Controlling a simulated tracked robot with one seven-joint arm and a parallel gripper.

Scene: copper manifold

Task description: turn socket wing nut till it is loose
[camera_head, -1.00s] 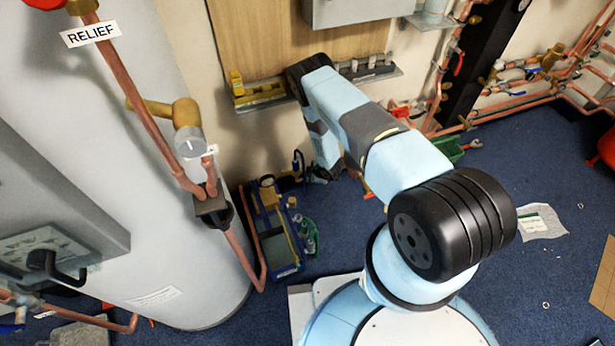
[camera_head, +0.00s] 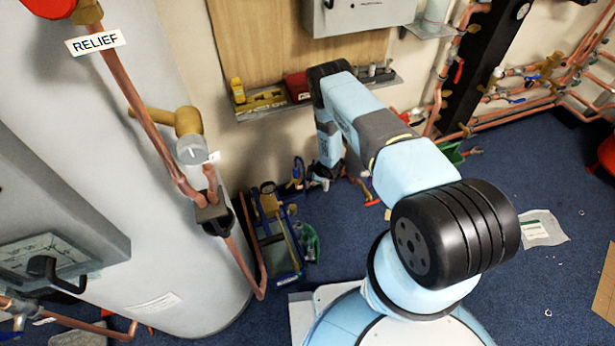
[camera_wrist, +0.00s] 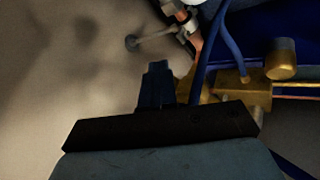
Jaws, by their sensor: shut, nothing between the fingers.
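My gripper shows in the wrist view, with its dark fingertips (camera_wrist: 157,82) closed together and nothing between them. A brass fitting (camera_wrist: 235,90) with a round knob (camera_wrist: 281,60) is to the right of the fingers. A copper and metal fitting (camera_wrist: 190,20) is at the top. I cannot pick out the socket wing nut for certain in either view. The fingertips are too small to make out there.
A white cylinder (camera_head: 150,230) with copper pipes stands at left. A shelf (camera_head: 270,108) with a red item (camera_head: 297,86) is on the wall behind my arm. Blue cables (camera_wrist: 228,40) run close to the fingers.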

